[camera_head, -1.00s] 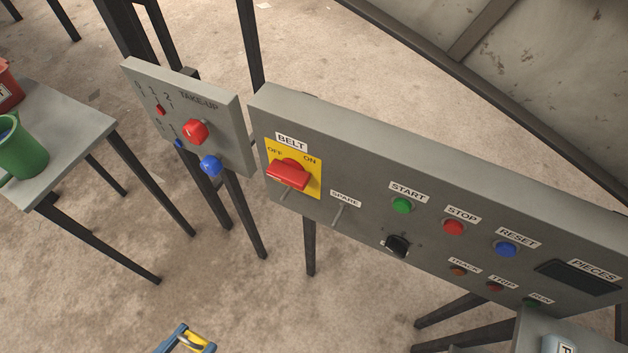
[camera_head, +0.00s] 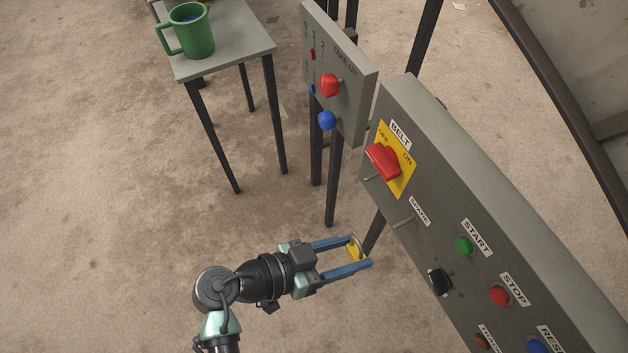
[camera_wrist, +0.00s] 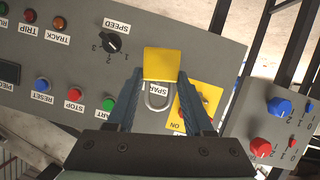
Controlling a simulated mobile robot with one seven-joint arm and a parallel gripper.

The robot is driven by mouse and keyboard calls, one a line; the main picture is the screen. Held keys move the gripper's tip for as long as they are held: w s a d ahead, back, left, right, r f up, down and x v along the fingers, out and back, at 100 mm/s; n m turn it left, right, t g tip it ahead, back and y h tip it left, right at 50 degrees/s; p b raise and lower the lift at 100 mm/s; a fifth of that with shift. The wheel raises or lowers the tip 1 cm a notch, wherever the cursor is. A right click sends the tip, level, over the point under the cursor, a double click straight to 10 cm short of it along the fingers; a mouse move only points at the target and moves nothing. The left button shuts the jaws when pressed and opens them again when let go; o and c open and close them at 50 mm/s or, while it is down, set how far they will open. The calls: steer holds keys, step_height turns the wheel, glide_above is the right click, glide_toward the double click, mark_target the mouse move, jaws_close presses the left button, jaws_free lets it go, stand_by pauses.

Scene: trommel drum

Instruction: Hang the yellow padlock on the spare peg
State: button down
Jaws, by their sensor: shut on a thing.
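The yellow padlock (camera_head: 354,251) is held between the blue fingertips of my gripper (camera_head: 361,251), in front of the control panel. In the wrist view the padlock (camera_wrist: 162,64) sits between the finger ends of my gripper (camera_wrist: 160,78), and its grey shackle (camera_wrist: 157,100) shows against the SPARE label. The spare peg (camera_head: 403,221) is a thin pin sticking out of the panel beside the SPARE label (camera_head: 419,211) in the head view. The padlock is apart from it, to the lower left in the picture. In the wrist view I cannot make out the peg.
The panel (camera_head: 480,190) carries a red BELT switch (camera_head: 383,160) with a pin below it, a black knob (camera_head: 440,282) and several coloured buttons. A smaller take-up panel (camera_head: 345,85) stands to its left. A table with a green mug (camera_head: 192,32) is farther left.

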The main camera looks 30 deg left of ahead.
steer(key=shift+w+d, duration=0.25)
steer(key=shift+d, duration=0.2)
steer(key=shift+w+d, duration=0.1)
steer(key=shift+w, duration=0.25)
steer(key=shift+w+d+f, duration=0.1)
steer(key=shift+w+d, duration=0.6)
steer(key=shift+w, duration=0.25)
steer(key=shift+w+d+f, duration=0.1)
steer(key=shift+w+d, duration=0.6)
steer(key=shift+w, duration=0.2)
steer(key=shift+w+d+f, duration=0.1)
steer(key=shift+w+d, duration=0.6)
steer(key=shift+w, duration=0.25)
steer(key=shift+b+x, duration=0.75)
steer(key=shift+x, duration=0.05)
steer(key=shift+a+f, duration=0.1)
steer(key=shift+c, duration=1)
jaws_free()
steer(key=shift+s, duration=0.1)
